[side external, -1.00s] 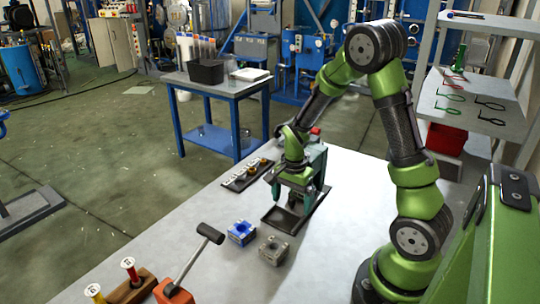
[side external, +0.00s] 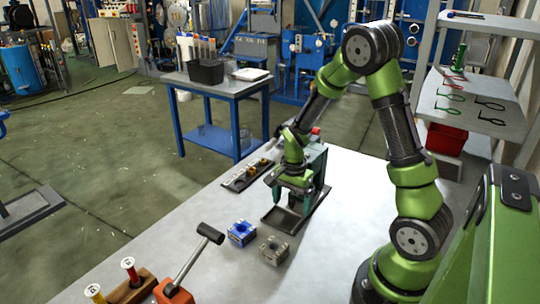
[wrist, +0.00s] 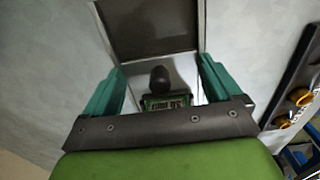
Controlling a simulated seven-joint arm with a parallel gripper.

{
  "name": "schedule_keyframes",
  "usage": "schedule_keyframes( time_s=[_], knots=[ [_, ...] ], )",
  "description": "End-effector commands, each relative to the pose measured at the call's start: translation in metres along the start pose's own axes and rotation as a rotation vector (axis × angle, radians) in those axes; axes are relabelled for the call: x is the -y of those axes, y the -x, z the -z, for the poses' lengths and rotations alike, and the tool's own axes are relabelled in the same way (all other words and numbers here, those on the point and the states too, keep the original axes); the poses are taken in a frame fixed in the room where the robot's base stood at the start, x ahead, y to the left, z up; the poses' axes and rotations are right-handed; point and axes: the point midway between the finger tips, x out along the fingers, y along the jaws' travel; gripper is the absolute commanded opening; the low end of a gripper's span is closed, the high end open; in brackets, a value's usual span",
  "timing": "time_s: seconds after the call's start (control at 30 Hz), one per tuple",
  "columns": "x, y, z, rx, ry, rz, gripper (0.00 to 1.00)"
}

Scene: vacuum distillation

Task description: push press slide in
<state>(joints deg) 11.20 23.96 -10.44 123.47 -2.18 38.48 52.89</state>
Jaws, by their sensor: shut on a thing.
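The press (side external: 315,170) is a teal frame on a dark base plate (side external: 277,220) on the pale bench. A small block with a green, marked face (wrist: 167,103) is just below the knob. A dark flat plate (wrist: 150,25) lies beyond at the top of the wrist view.
A blue block (side external: 241,233) and a grey block (side external: 274,250) lie in front of the press. A dark rack (side external: 245,175) with small pieces is left of it. A black-handled lever (side external: 208,234) rises at the front. The bench right of the press is clear.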

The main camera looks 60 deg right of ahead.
Motion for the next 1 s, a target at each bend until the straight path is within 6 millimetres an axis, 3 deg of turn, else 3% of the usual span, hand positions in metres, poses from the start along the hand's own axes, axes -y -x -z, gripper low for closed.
schedule_keyframes(
  time_s=[1.0],
  knots=[
    [0.0, 0.001, 0.011, -0.009, 0.002, 0.004, 0.7]
  ],
)
